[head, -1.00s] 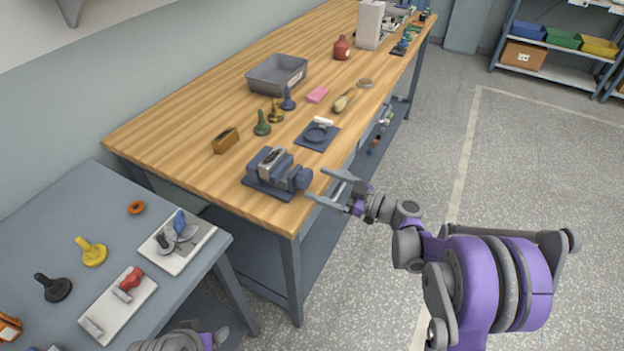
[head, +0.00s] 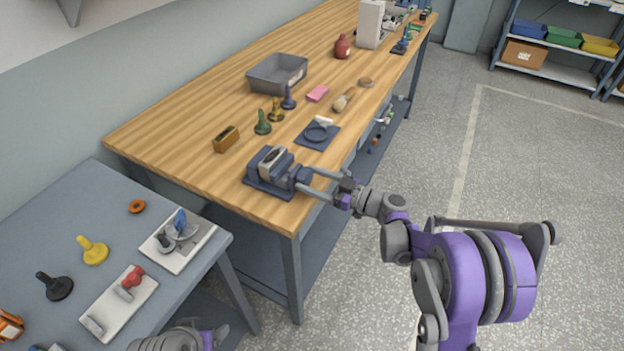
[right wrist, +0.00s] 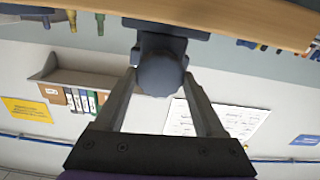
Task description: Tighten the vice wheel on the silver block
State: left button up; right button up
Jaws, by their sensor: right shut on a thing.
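The vice (head: 262,178) sits near the front corner of the wooden bench, with a silver block (head: 271,160) between its jaws. Its dark wheel (head: 298,175) faces the bench's front edge and is partly covered by my gripper in the head view. My right gripper (head: 303,178) is shut on the wheel. In the right wrist view the fingers (right wrist: 162,82) lie on either side of the round wheel (right wrist: 160,72). My left gripper (head: 208,338) shows only in part at the bottom edge; its fingers cannot be made out clearly.
A wooden block (head: 226,139), several bobbin-shaped pieces, a dark square plate (head: 317,134) and a grey bin (head: 277,73) stand farther along the bench. A lower grey table (head: 60,225) with white plates is at left. Open floor lies to the right.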

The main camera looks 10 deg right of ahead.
jog(key=shift+c, duration=0.6)
jog(key=shift+m, duration=0.4)
jog(key=m+b, duration=0.1)
jog(key=m, duration=0.1)
jog(key=shift+f+m, duration=0.1)
jog(key=shift+m, duration=0.3)
jog(key=m+b, duration=0.1)
jog(key=m, duration=0.2)
jog(key=shift+m, duration=0.3)
jog(key=m+b, duration=0.1)
jog(key=m, duration=0.2)
jog(key=shift+d+m, duration=0.1)
jog(key=shift+m, duration=0.2)
jog(key=shift+m+b, duration=0.5)
jog(key=shift+m, duration=1.2)
jog(key=shift+w, duration=0.1)
